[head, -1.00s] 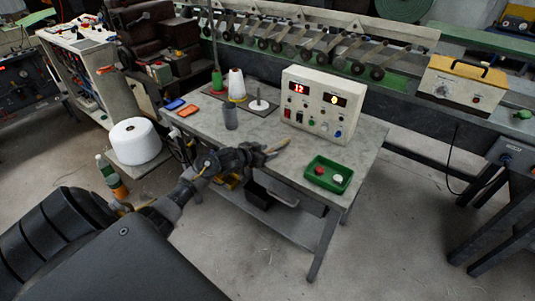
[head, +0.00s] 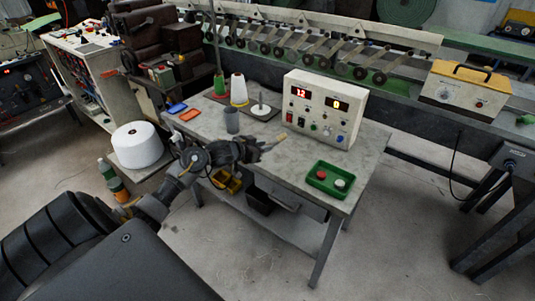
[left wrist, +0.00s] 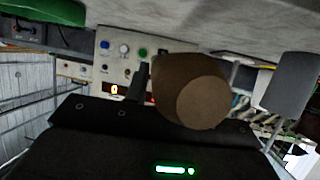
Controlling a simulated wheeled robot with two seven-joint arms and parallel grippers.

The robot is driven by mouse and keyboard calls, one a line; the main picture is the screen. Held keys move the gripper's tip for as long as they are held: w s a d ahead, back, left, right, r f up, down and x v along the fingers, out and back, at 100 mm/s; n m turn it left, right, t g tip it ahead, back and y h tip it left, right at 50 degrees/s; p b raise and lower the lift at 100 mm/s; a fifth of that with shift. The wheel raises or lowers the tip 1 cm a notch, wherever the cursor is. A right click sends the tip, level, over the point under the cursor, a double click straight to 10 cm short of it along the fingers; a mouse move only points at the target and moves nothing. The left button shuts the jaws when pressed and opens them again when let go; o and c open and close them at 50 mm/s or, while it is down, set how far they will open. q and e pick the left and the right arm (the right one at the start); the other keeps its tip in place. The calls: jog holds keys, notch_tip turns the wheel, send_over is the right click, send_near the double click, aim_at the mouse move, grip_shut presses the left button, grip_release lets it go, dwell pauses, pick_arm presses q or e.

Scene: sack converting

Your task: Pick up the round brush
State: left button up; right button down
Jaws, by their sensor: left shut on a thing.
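The round brush shows in the head view as a thin tan piece (head: 276,142) sticking up and to the right from my left gripper (head: 257,151). In the left wrist view it is a thick brown cylinder (left wrist: 203,102), its round end facing the camera. The left gripper is shut on it, in front of the control box and over the near part of the grey table (head: 325,184). Its dark fingers are partly hidden behind the brush in the left wrist view. The brush's bristles cannot be made out. My right gripper is not in view.
A grey cup (head: 232,120) stands just behind the gripper. A white control box (head: 322,110) with red displays stands behind it. A green tray (head: 328,179) with red and white pieces lies to the right. A white cone (head: 239,88) and a spindle plate stand farther back.

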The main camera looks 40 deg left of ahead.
pick_arm(q)
jog(key=s+a+r, duration=0.4)
jog(key=s+r, duration=0.3)
jog(key=s, duration=0.4)
jog(key=shift+r, duration=0.15)
